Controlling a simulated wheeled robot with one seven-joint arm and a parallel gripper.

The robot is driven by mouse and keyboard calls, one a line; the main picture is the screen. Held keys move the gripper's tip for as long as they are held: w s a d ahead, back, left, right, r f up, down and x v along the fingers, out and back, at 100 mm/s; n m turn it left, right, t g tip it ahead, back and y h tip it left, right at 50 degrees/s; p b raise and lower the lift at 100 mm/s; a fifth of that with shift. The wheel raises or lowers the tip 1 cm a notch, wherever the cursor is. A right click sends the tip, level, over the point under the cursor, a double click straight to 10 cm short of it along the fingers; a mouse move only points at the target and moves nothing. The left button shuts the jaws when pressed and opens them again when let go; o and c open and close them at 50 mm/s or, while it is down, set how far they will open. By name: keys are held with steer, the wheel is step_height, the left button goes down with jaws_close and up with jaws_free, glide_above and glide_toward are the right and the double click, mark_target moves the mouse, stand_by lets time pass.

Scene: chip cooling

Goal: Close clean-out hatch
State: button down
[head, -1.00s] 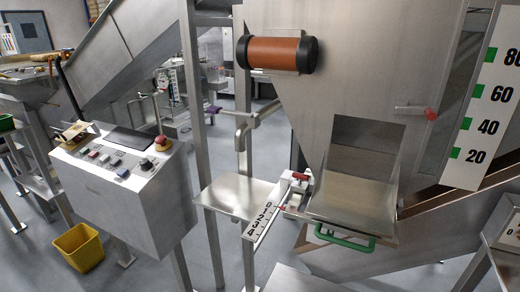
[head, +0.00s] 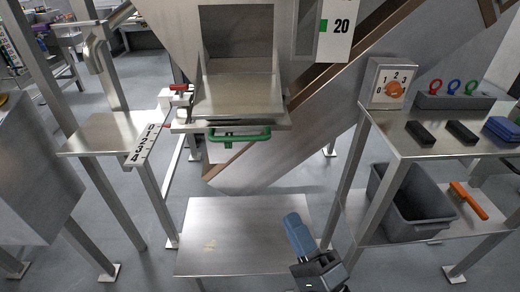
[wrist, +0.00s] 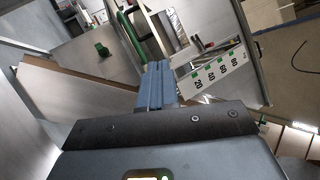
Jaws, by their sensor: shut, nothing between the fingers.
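The clean-out hatch (head: 235,95) is a steel flap under the hopper. It stands open, tilted outward below a dark rectangular opening (head: 237,38). A green bar handle (head: 238,135) runs along its front edge. A green bar, likely this handle, also shows in the wrist view (wrist: 130,35). My gripper (head: 292,220) has blue fingers, pressed together and empty. It is below and right of the handle in the head view, apart from it, over the low steel platform. The blue fingers point away at the middle of the wrist view (wrist: 159,72).
A red-handled latch (head: 180,88) and a numbered scale (head: 147,145) are left of the hatch. A low steel platform (head: 225,255) lies below. At right, a shelf (head: 400,130) holds a dial box (head: 388,82) and dark blocks, with a grey bin (head: 408,205) underneath.

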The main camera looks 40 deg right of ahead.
steer(key=w+d+f+m+h+b, duration=0.15)
steer(key=w+m+h+b, duration=0.25)
steer(key=w+m+h, duration=0.5)
steer(key=w+d+m+h+b, duration=0.35)
steer(key=w+m, duration=0.25)
steer(key=m, duration=0.7)
steer(key=p+x, duration=0.1)
steer(key=x, duration=0.9)
steer(key=shift+w+f+g+p, duration=0.2)
steer(key=shift+w+g+p, duration=0.1)
steer(key=shift+p, duration=0.1)
steer(key=shift+r, duration=0.1)
